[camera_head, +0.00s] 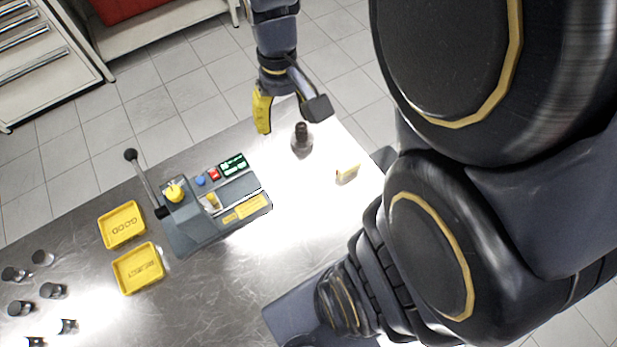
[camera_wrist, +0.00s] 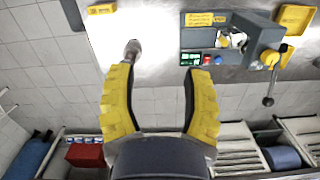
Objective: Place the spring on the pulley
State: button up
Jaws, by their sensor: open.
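My gripper (camera_head: 288,116) is open over the far right end of the metal bench. Its two yellow fingers stand wide apart in the wrist view (camera_wrist: 162,75), with nothing between them. A small upright part (camera_head: 302,138) with a dark narrow top and a wider grey base stands on the bench just below the gripper. It shows in the wrist view (camera_wrist: 132,50) beyond the left fingertip, apart from it. I cannot tell whether this part is the spring, the pulley or both together. No other spring or pulley can be made out clearly.
A grey machine (camera_head: 215,212) with buttons and a lever stands mid-bench. A yellow GOOD tray (camera_head: 104,232) and REJECT tray (camera_head: 121,281) lie left of it. Several small dark parts (camera_head: 53,290) stand at the far left. A small yellow-marked block (camera_head: 347,172) sits at the right.

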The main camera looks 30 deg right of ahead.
jog(key=s+a+r+n, duration=0.1)
jog(key=s+a+r, duration=0.1)
jog(key=s, duration=0.5)
jog(key=s+a+r, duration=0.2)
jog(key=s, duration=0.4)
jog(key=shift+s+a+r+n+g, duration=0.2)
jog(key=shift+s+a+n+g, duration=0.1)
jog(key=shift+s+n+g, duration=0.1)
